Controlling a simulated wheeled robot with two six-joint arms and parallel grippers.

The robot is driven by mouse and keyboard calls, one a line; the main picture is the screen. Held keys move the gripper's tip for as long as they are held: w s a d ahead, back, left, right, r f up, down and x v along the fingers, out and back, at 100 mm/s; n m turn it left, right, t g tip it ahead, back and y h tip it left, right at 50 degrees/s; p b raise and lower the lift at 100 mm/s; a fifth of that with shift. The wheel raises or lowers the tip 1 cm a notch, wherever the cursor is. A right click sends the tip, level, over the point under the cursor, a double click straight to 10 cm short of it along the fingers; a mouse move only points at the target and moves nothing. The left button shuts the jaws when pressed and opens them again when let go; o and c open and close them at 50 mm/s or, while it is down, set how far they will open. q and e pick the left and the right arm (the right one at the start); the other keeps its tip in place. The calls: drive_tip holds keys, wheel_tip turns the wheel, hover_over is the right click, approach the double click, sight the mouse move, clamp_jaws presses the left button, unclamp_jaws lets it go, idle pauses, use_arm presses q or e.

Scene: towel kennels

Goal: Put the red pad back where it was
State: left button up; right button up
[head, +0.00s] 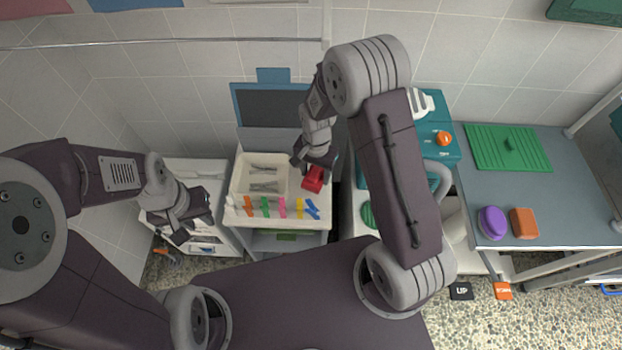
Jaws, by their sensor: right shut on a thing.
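The red pad (313,179) is a small red block at the right side of the small white cart (234,214), beside the cream tray. My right gripper (311,168) is above and around its upper part, shut on it. Its fingers partly hide the pad, and I cannot tell whether the pad touches the cart top. My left gripper (193,232) hangs low over the white cabinet at the left, away from the pad. Its fingertips look spread and hold nothing that I can see.
The cream tray (240,178) holds grey metal items. Coloured clips (265,206) line the cart's front edge. The grey table (580,190) bears a green board (485,150), a purple round thing (492,222) and an orange block (524,223).

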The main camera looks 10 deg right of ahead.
drive_tip(key=shift+w+a+f, duration=0.5)
drive_tip(key=shift+a, duration=0.1)
wheel_tip(320, 180, down, 3)
drive_tip(key=shift+s+f, duration=0.1)
drive_tip(key=shift+f, duration=0.4)
drive_tip(key=o, duration=1.2)
